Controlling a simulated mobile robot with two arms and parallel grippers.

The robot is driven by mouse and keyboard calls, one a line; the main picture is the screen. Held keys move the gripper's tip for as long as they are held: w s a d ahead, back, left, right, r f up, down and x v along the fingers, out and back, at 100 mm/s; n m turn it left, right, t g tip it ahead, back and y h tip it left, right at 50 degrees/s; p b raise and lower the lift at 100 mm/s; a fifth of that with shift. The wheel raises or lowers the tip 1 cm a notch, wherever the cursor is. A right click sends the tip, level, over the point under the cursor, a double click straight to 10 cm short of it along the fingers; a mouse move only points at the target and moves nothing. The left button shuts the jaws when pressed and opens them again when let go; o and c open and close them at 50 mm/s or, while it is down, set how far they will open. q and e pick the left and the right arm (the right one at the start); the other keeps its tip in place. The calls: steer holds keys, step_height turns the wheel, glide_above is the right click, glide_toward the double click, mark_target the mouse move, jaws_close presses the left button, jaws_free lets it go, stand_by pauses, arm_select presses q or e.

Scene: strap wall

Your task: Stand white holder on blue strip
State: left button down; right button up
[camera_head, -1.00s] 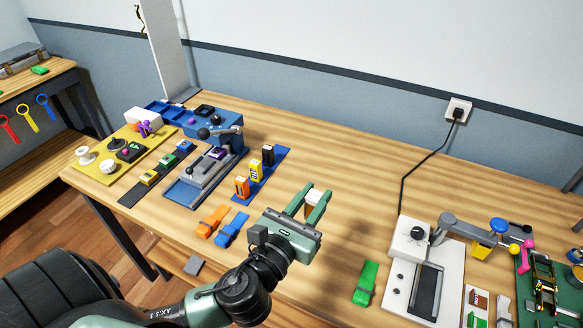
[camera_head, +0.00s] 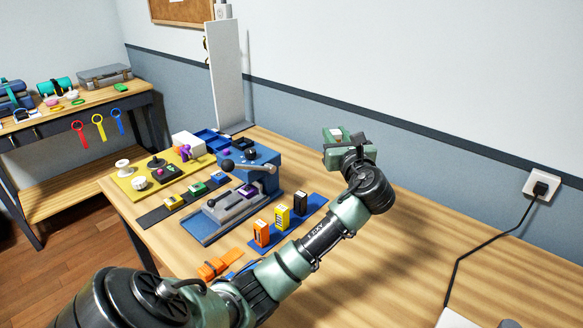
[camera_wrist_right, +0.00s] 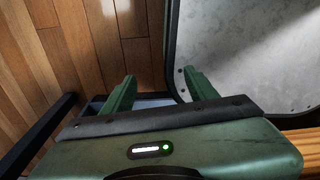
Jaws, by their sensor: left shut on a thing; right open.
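My left gripper (camera_head: 338,134) is raised over the table, beyond and to the right of the blue strip. It is shut on the white holder (camera_head: 338,131), of which only a small pale part shows between the fingers. The blue strip (camera_head: 318,203) lies on the table with an orange holder (camera_head: 262,233), a yellow holder (camera_head: 282,217) and a black holder (camera_head: 300,202) standing in a row on it. My left forearm hides part of its near side. My right gripper (camera_wrist_right: 160,83) is open and empty in the right wrist view, above the floor.
A blue press with a lever (camera_head: 250,165) stands left of the strip. A dark strip (camera_head: 165,213) with small coloured blocks and a yellow board (camera_head: 135,185) lie farther left. Orange clips (camera_head: 218,265) lie in front.

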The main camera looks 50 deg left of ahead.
arm_select(q)
steer(key=a+n+g+y+b, duration=0.2)
steer(key=a+n+g, duration=0.1)
steer(key=a+g, duration=0.15)
steer(key=f, duration=0.6)
steer(key=a+f, duration=0.1)
steer(key=f, duration=1.1)
steer(key=shift+w+a+f, duration=0.25)
steer(key=shift+w+f, duration=0.05)
steer(key=shift+f, duration=0.3)
arm_select(e)
steer(key=f, duration=0.1)
steer(key=w+f, duration=0.1)
steer(key=f, duration=0.1)
steer(key=shift+d+f, duration=0.2)
steer(key=shift+f, duration=0.05)
arm_select(q)
steer(key=shift+f+b, duration=0.15)
steer(key=shift+b, duration=0.2)
steer(key=c, duration=1.1)
jaws_free()
